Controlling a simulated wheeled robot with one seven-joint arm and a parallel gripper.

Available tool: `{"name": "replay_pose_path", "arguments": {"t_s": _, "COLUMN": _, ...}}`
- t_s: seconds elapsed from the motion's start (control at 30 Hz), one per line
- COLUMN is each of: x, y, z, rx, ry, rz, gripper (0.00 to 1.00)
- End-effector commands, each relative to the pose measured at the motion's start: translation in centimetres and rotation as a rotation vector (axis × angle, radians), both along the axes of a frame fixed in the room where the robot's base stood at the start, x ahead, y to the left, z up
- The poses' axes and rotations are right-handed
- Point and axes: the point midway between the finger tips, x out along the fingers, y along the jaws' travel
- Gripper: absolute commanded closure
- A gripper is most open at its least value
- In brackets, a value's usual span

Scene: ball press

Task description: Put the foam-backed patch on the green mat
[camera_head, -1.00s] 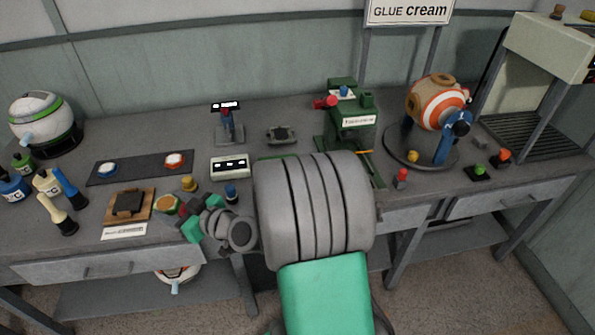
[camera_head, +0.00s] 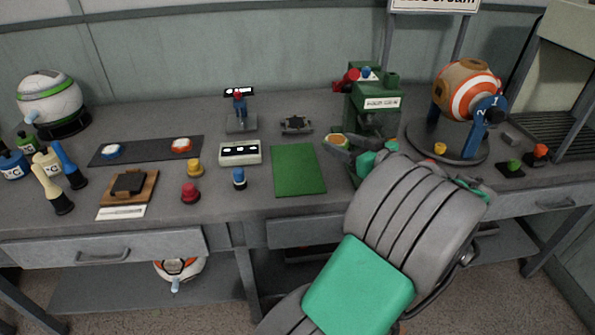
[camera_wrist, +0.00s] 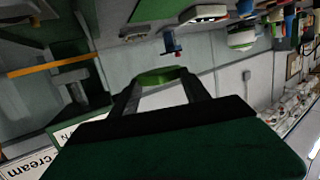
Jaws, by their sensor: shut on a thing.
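The green mat (camera_head: 298,170) lies flat and bare on the bench in the head view. My gripper (camera_head: 341,143) is just right of the mat's far right corner, in front of the green machine. It is shut on a small patch (camera_head: 338,139) with an orange-tan face and a green edge. I take this to be the foam-backed patch. In the wrist view the patch (camera_wrist: 160,76) shows as a green band between my fingertips (camera_wrist: 162,84). Its underside is hidden. It looks held above the bench, but the height is hard to tell.
A green machine (camera_head: 374,115) stands right behind my gripper. A white-topped box (camera_head: 240,153) and a blue button (camera_head: 239,180) sit left of the mat. A black gadget (camera_head: 296,125) lies behind it. The space over the mat is clear.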

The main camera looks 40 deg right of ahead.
Motion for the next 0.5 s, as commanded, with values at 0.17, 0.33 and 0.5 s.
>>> {"name": "replay_pose_path", "arguments": {"t_s": 0.17, "x": 5.1, "y": 1.8, "z": -2.2, "rx": 0.003, "ry": 0.000, "rz": 0.010, "gripper": 0.84}}
{"name": "replay_pose_path", "arguments": {"t_s": 0.33, "x": 8.9, "y": 2.8, "z": -5.6, "rx": 0.005, "ry": 0.001, "rz": 0.006, "gripper": 0.84}}
{"name": "replay_pose_path", "arguments": {"t_s": 0.5, "x": 10.9, "y": 3.3, "z": -8.0, "rx": 0.002, "ry": 0.000, "rz": 0.004, "gripper": 0.84}}
